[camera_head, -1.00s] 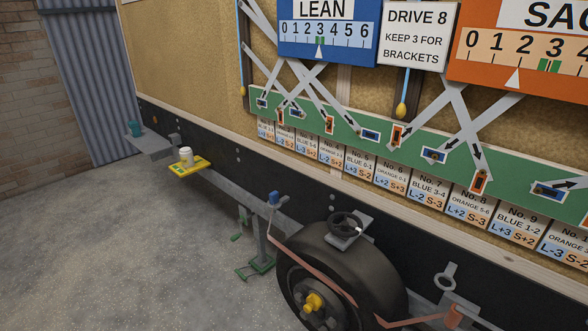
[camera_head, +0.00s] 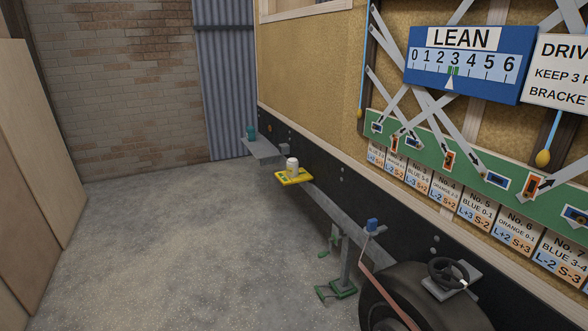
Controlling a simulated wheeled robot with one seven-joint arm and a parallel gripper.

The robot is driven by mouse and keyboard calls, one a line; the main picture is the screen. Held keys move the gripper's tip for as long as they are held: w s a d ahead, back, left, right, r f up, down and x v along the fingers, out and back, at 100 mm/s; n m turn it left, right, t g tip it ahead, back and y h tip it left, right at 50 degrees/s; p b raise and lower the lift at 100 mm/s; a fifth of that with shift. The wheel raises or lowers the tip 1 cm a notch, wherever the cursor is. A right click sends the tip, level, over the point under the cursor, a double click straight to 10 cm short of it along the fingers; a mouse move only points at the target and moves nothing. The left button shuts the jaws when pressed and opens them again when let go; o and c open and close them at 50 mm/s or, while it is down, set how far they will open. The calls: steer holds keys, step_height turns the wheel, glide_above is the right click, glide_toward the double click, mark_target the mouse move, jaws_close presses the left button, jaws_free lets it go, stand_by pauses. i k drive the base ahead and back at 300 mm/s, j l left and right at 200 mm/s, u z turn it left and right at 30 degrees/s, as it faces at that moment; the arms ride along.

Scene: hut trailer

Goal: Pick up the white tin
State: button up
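The white tin (camera_head: 292,167) is a small upright cylinder. It stands on a yellow tray-like plate (camera_head: 284,179) fixed by the trailer's lower side beam, near the middle of the head view. The tin is small and some way off, and nothing hides it. My gripper is not in this view.
A grey step (camera_head: 262,149) with a teal cup (camera_head: 251,133) juts out farther back. A jack stand (camera_head: 343,268), a wheel (camera_head: 415,298) and a dark handwheel (camera_head: 450,273) line the trailer at the right. Wooden panels (camera_head: 40,150) stand at left. The concrete floor (camera_head: 170,240) between is clear.

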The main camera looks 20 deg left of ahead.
mark_target(292, 163)
steer(key=i+j+u, duration=0.55)
steer(key=i+u, duration=0.25)
steer(key=i+j+u, duration=0.1)
steer(key=i+u, duration=0.3)
steer(key=i+l+u, duration=0.1)
steer(key=i+u, duration=0.3)
steer(key=i+z, duration=0.1)
steer(key=i, duration=0.55)
steer(key=i+z, duration=0.15)
steer(key=i, duration=0.45)
steer(key=i+j+z, duration=0.1)
steer(key=i, duration=0.55)
steer(key=i+z, duration=0.4)
steer(key=i+j+z, duration=0.1)
steer(key=i+z, duration=0.25)
steer(key=i+j+z, duration=0.2)
steer(key=i+z, duration=0.2)
steer(key=l, duration=0.25)
steer(key=i, duration=0.05)
